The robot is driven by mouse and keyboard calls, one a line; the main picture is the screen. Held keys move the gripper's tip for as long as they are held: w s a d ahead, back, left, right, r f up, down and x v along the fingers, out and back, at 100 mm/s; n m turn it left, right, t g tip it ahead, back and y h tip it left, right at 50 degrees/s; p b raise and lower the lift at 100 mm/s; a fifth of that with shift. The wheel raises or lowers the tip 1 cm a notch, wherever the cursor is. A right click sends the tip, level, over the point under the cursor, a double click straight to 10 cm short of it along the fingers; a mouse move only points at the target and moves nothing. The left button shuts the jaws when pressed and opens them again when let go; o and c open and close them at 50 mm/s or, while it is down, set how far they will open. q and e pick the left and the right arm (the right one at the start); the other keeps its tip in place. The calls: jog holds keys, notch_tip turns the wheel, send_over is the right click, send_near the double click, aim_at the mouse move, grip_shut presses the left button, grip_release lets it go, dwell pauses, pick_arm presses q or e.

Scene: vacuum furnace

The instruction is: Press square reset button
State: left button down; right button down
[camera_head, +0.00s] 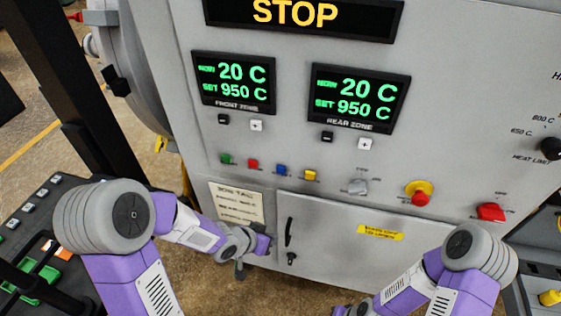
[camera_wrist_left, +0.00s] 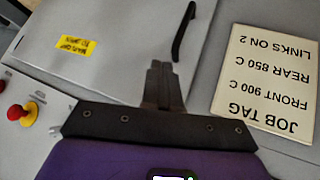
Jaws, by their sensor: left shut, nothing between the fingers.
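My left gripper (camera_head: 240,272) is below this row, in front of the lower panel near the job tag and cabinet door. In the left wrist view the left gripper (camera_wrist_left: 161,68) is shut and empty, its fingers pointing towards the door.
A job tag (camera_head: 236,203) and a cabinet door (camera_head: 350,245) with a black handle (camera_head: 289,231) are on the lower panel. A grey knob (camera_head: 358,187), a red mushroom button (camera_head: 420,197) and a red switch (camera_head: 491,212) sit farther right. Two displays (camera_head: 234,83) (camera_head: 360,97) are above.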

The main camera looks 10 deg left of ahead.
aim_at(281, 169)
pick_arm(q)
notch_tip(281, 169, up, 14)
jog(key=w+a+m+t+p, duration=0.1)
jog(key=m+t+p, duration=0.1)
jog(key=m, duration=0.1)
jog(key=shift+a+r+h, duration=0.2)
jog(key=shift+r+h, duration=0.05)
jog(key=shift+h, duration=0.15)
jog(key=shift+w, duration=0.2)
jog(key=w+p, duration=0.2)
jog(key=w, duration=0.6)
jog(key=shift+w+d, duration=0.15)
jog(key=shift+w, duration=0.1)
jog(key=shift+w, duration=0.1)
dwell(1.1)
jog(key=shift+w+p, duration=0.35)
jog(key=shift+p, duration=0.05)
